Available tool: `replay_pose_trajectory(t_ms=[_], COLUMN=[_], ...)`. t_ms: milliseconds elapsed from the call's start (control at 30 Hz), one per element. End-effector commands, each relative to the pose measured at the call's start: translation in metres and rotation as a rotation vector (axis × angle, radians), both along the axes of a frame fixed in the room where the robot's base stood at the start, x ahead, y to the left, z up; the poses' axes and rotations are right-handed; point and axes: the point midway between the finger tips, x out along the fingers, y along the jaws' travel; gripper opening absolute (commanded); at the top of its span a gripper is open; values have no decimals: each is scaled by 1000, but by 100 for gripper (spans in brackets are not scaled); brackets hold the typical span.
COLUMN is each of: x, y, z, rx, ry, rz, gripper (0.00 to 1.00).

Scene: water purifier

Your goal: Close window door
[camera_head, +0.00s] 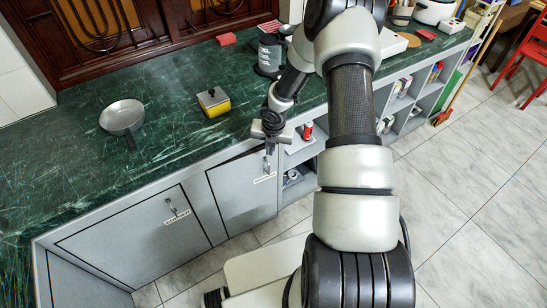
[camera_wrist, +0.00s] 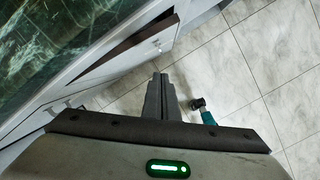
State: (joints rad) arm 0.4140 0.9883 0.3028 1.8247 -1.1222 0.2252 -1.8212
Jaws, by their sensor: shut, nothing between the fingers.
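A grey cabinet door (camera_head: 240,195) with a handle and a white label stands in the counter front. A dark wedge-shaped gap shows along its top edge, so it looks slightly ajar. The label is too small to read. The door also shows at the upper left of the wrist view (camera_wrist: 143,52), with the dark gap beside it. My gripper (camera_head: 270,146) is near the counter edge, close to the door's upper right corner; contact cannot be told. In the wrist view my gripper (camera_wrist: 160,78) has its fingers together, with nothing between them. Dark wooden window panels (camera_head: 110,35) stand behind the counter.
The green counter (camera_head: 60,165) carries a pan (camera_head: 122,117), a yellow-and-black box (camera_head: 213,101) and a dark canister (camera_head: 269,55). Another grey door (camera_head: 135,240) is at left. Open shelves (camera_head: 400,100) are at right. Tiled floor (camera_head: 470,200) in front is mostly clear.

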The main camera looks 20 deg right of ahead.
Motion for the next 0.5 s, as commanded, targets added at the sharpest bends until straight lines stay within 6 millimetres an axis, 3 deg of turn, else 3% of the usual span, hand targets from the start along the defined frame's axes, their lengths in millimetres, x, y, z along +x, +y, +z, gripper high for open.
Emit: replay_pose_trajectory(t_ms=[33, 100, 300, 500], x=[-1, -2, -4, -6], y=[-7, -15, -39, -59], z=[-20, -30, -53, -65], rx=[53, 145, 433, 681], ry=[-10, -21, -43, -39], rz=[-176, -476, -1362, -2066], gripper=[0, 0, 0, 0])
